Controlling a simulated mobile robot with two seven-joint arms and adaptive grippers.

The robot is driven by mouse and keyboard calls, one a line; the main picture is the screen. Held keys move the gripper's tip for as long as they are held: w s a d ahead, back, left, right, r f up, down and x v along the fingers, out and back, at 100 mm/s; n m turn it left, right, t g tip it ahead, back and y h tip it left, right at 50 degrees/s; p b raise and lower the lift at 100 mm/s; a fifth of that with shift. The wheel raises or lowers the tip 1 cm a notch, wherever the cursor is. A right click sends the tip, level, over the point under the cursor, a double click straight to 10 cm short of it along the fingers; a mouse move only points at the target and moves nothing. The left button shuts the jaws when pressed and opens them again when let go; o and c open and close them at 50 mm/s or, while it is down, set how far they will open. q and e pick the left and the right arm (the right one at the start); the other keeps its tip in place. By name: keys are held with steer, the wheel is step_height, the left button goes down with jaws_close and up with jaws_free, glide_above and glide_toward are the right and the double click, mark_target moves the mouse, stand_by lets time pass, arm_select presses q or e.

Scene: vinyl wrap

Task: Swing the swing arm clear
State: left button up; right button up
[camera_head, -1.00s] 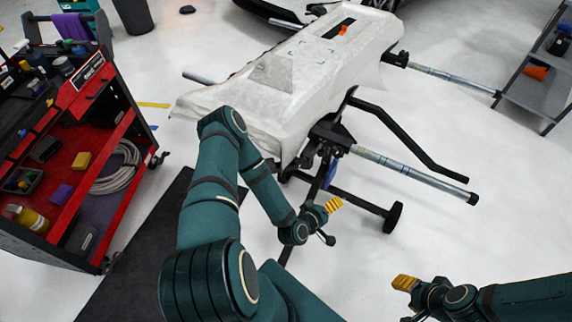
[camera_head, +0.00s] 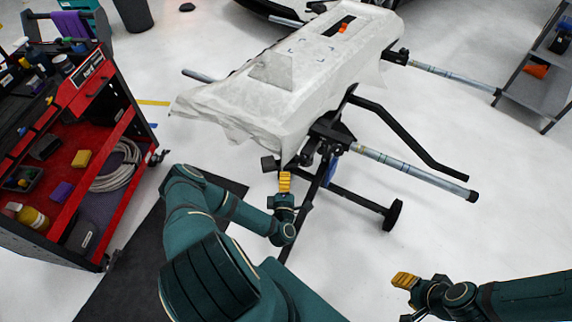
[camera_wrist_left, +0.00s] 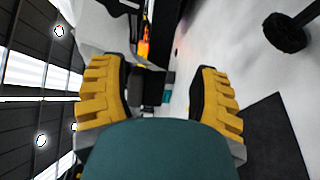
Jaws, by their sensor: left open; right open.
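A wheeled black work stand carries a panel under a white sheet (camera_head: 310,75). Silver tube arms stick out from it: a near right one (camera_head: 410,172), a far right one (camera_head: 440,75) and a short left one (camera_head: 197,76). I cannot tell which is the swing arm. A black block (camera_head: 270,163) shows under the sheet's near edge. My left gripper (camera_head: 285,182) is open just right of that block. In the left wrist view a dark part (camera_wrist_left: 150,87) shows between its spread yellow fingers; contact is unclear. My right gripper (camera_head: 405,282) is open, low right, away from the stand.
A black bent bar (camera_head: 410,135) juts right from the stand, above a wheeled foot (camera_head: 392,216). A red and black tool cart (camera_head: 75,150) stands left, beside a dark mat (camera_head: 130,270). A grey shelf (camera_head: 540,85) is far right.

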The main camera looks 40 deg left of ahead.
mark_target(286, 167)
arm_select(q)
steer(key=b+x, duration=0.1)
steer(key=x, duration=0.7)
steer(key=shift+s, duration=0.1)
jaws_close()
